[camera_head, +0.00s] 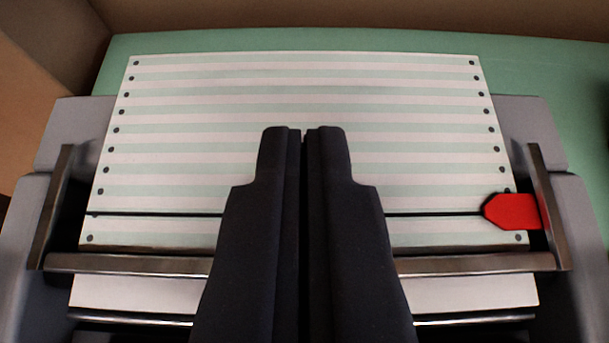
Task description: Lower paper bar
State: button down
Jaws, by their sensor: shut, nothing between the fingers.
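The paper bar (130,263) is a brown-grey metal bar that runs across the front of the printer, with a side arm at each end. Its middle is hidden behind my gripper (303,130). The striped green and white paper (300,85) with holes along both sides lies behind and under the bar. My gripper is shut and empty, its two dark fingers side by side. In the picture the fingertips overlap the paper, beyond the bar; I cannot tell their height above it.
A red pointer (513,211) sits at the right, by a thin dark line across the paper. Grey printer housing (545,130) flanks the paper on both sides. A green surface (300,40) lies behind, with brown walls (350,12) at the back and left.

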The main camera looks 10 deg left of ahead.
jog(key=p+v, duration=0.1)
jog(key=v, duration=1)
jog(key=shift+p, duration=0.35)
jog(key=s+a+r+t+p, duration=0.1)
jog(key=a+r, duration=0.5)
jog(key=r, duration=0.6)
jog(key=s+a+r+t, duration=0.1)
jog(key=a+r, duration=0.5)
jog(key=r, duration=0.6)
jog(key=s+a+r+m+t+h+p, duration=0.1)
jog(key=a+r, duration=0.5)
jog(key=r, duration=0.6)
jog(key=shift+s+a+r+p, duration=0.2)
jog(key=shift+a+r+p, duration=0.05)
jog(key=shift+a+p, duration=0.05)
